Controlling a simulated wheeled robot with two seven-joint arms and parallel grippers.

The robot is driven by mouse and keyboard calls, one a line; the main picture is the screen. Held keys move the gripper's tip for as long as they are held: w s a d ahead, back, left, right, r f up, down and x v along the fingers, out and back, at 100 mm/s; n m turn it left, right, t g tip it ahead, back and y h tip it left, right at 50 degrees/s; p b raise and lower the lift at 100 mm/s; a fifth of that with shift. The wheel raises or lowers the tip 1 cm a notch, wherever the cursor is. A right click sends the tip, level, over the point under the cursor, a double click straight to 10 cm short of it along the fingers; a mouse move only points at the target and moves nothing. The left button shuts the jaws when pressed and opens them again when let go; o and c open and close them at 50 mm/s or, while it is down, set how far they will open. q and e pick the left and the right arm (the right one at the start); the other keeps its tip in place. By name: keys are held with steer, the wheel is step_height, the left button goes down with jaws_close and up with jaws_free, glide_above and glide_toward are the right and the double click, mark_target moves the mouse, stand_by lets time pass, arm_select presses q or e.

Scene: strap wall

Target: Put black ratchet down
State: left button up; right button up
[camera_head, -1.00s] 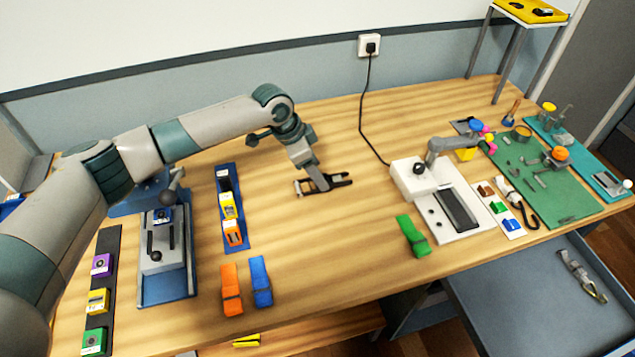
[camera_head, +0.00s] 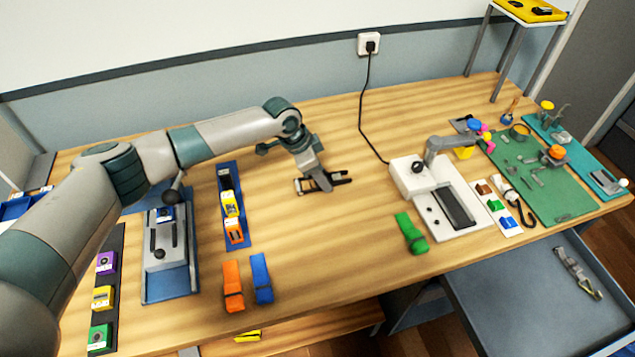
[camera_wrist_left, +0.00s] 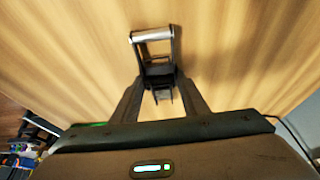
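The black ratchet (camera_head: 340,181), with a silver bar, is on or very close to the wooden table, left of the white machine. My left gripper (camera_head: 320,182) points down over its middle. In the left wrist view the ratchet (camera_wrist_left: 155,52) lies between the two fingertips of my left gripper (camera_wrist_left: 161,82), its silver bar reaching past them. The fingers appear shut on its black body, with no clear gap. Any small gap under the ratchet cannot be made out. My right gripper is out of view.
A blue tray (camera_head: 243,238) with buckles and orange (camera_head: 233,286) and blue (camera_head: 261,278) straps lie left of the ratchet. A white machine (camera_head: 462,215) and green strap (camera_head: 411,233) are at right. A black cable (camera_head: 363,110) hangs behind. The table around the ratchet is bare.

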arm_select(q)
steer(key=shift+c, duration=0.8)
steer(key=shift+r, duration=0.1)
